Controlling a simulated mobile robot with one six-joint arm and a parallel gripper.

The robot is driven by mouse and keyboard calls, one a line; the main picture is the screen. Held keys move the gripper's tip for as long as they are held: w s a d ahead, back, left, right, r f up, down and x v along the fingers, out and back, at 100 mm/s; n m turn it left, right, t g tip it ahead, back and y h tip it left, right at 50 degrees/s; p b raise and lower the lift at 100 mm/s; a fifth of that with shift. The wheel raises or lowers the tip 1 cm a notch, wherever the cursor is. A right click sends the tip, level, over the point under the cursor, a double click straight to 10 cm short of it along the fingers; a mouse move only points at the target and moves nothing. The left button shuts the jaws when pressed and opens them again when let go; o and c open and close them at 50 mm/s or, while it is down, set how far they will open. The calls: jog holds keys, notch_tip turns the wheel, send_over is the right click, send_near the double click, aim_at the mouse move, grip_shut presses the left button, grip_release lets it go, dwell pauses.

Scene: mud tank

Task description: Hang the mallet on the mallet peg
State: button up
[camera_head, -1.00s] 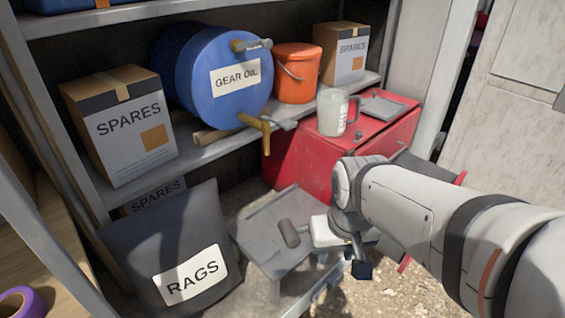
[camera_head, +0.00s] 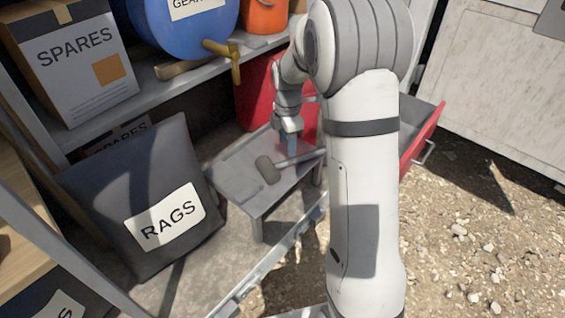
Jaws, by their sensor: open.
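The mallet lies on a small grey step stool (camera_head: 240,185). Its dark, rounded head (camera_head: 268,170) points left, and its thin handle (camera_head: 308,156) runs right toward the stool's edge. My gripper (camera_head: 289,147) points down at the handle, just right of the head. It is open, with its fingertips at or just above the handle; I cannot tell if they touch it. My arm hides part of the area right of the stool. I cannot make out a mallet peg in this view.
A grey rags bag (camera_head: 140,205) leans left of the stool. A red chest (camera_head: 255,95) stands behind, with an open red drawer (camera_head: 424,140) right of my arm. A shelf (camera_head: 160,92) holds a spares box (camera_head: 75,65) and a blue drum (camera_head: 190,28). Gravelly ground lies at right.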

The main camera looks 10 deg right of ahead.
jog(key=n, duration=0.1)
send_over(286, 161)
notch_tip(286, 161, down, 4)
jog(key=shift+f+b, duration=0.15)
jog(key=shift+b, duration=0.2)
notch_tip(286, 161, down, 6)
jog(key=shift+r+b, duration=0.15)
jog(key=shift+b, duration=0.65)
jog(key=shift+c, duration=0.4)
grip_shut()
